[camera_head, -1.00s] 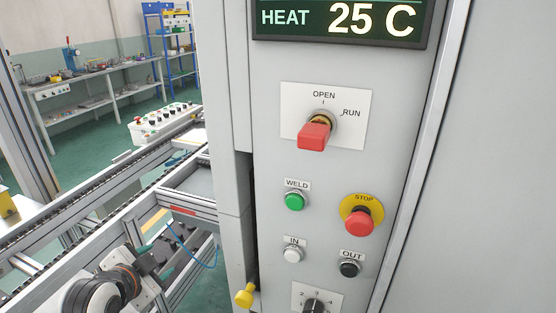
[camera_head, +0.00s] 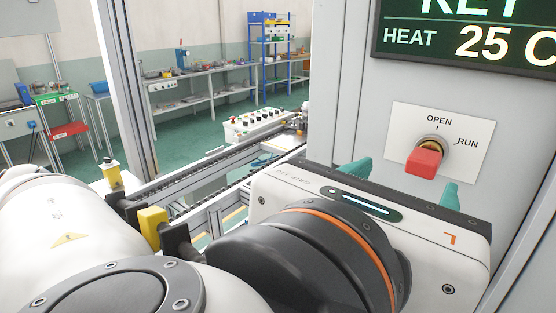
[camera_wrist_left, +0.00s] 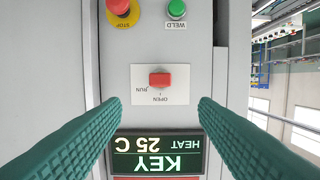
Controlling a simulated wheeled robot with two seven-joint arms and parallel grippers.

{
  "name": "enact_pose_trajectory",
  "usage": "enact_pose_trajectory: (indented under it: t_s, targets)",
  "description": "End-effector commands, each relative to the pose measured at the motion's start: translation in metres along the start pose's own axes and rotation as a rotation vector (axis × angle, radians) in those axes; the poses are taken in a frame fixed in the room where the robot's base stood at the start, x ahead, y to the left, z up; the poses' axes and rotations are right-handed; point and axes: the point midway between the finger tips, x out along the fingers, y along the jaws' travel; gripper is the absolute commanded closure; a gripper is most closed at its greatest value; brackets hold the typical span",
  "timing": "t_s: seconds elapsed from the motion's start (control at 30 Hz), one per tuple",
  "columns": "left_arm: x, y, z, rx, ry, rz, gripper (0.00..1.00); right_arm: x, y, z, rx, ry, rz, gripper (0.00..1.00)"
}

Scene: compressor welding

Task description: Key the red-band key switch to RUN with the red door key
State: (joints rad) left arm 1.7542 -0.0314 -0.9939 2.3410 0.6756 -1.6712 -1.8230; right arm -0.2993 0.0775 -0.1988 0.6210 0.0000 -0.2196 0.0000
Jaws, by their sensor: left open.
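The red key (camera_head: 424,163) sits in the brass-coloured lock of the key switch, on a white plate (camera_head: 477,165) marked OPEN above and RUN to the upper right. The wrist view is upside down and shows the red key (camera_wrist_left: 160,78) as a wide block on its plate (camera_wrist_left: 141,98). My left gripper (camera_head: 404,184) is open and empty, with its teal fingers in front of the panel, one to each side of the key in the picture. In the wrist view the open fingers (camera_wrist_left: 150,106) frame the key without touching it. My right gripper is not in view.
The display (camera_head: 470,40) above the switch reads HEAT 25 C and KEY. The wrist view shows the yellow-ringed STOP button (camera_wrist_left: 120,10) and green WELD button (camera_wrist_left: 176,9). A conveyor rail (camera_head: 190,171) runs left of the cabinet, with a button box (camera_head: 254,124) beyond.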

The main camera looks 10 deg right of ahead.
Motion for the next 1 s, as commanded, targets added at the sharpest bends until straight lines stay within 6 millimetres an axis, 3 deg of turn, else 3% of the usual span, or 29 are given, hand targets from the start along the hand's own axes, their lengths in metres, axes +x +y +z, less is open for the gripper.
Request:
enact_pose_trajectory:
  t_s: [0.6, 1.0]
  targets:
    - [0.101, 0.0, -0.003, -0.008, -0.001, 0.001, 0.45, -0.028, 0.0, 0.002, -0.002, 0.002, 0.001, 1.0]
    - [0.116, 0.0, -0.001, -0.005, 0.002, 0.001, 0.45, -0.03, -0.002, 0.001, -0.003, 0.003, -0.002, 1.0]
